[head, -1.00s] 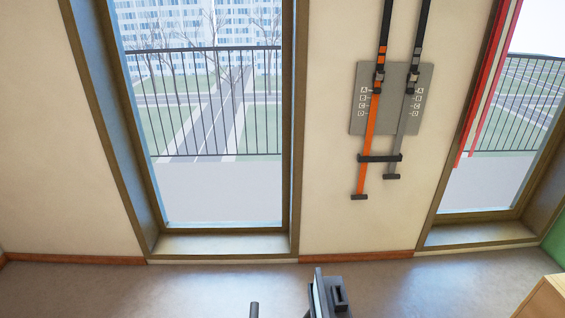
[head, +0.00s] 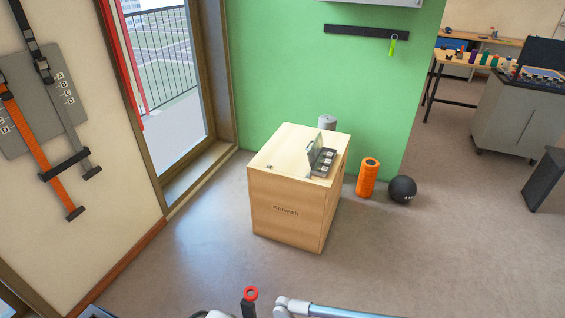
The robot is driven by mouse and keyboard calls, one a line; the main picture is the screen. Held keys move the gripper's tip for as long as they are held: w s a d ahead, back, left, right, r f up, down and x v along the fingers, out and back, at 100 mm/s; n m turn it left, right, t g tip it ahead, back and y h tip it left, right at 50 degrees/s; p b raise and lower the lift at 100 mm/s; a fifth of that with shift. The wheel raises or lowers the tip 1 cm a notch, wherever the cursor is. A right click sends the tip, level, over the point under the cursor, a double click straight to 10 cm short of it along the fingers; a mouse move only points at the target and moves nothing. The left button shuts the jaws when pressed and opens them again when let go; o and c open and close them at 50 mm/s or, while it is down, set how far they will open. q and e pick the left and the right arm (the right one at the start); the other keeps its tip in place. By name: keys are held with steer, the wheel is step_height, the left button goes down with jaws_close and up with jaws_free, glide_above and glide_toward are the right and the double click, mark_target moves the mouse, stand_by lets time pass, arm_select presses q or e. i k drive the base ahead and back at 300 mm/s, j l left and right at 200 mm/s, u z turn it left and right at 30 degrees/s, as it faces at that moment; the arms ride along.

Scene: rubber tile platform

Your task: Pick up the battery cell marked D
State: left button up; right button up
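No battery cell marked D can be made out at this size. A small open grey case (head: 321,171) with its lid up stands on top of the wooden box (head: 285,215). Several pale squares show in it, too small to read. A tiny grey object (head: 270,167) lies near the left side of the box top; I cannot tell what it is. Neither of my grippers can be made out; only parts of my own body show at the bottom edge, well apart from the wooden box.
An orange roller (head: 368,178) and a black ball (head: 403,190) are right of the box. A grey cylinder (head: 327,122) shows behind it, before a green wall (head: 290,70). A grey cabinet (head: 515,118) stands far right. The floor (head: 200,262) before the box is clear.

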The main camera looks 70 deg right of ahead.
mark_target(324, 170)
steer(key=k+l+z, duration=0.35)
steer(key=z, duration=2.1)
steer(key=i+l+z, duration=0.4)
steer(key=i+l, duration=0.65)
steer(key=i+j+u, duration=0.15)
steer(key=i+u, duration=0.55)
steer(key=u, duration=0.2)
steer(key=i+l+u, duration=0.1)
steer(key=i+u, duration=0.25)
steer(key=u, duration=0.15)
steer(key=i+j+u, duration=0.1)
steer(key=i, duration=0.4)
steer(key=i+j, duration=0.1)
steer(key=i, duration=0.45)
steer(key=j+u, duration=0.05)
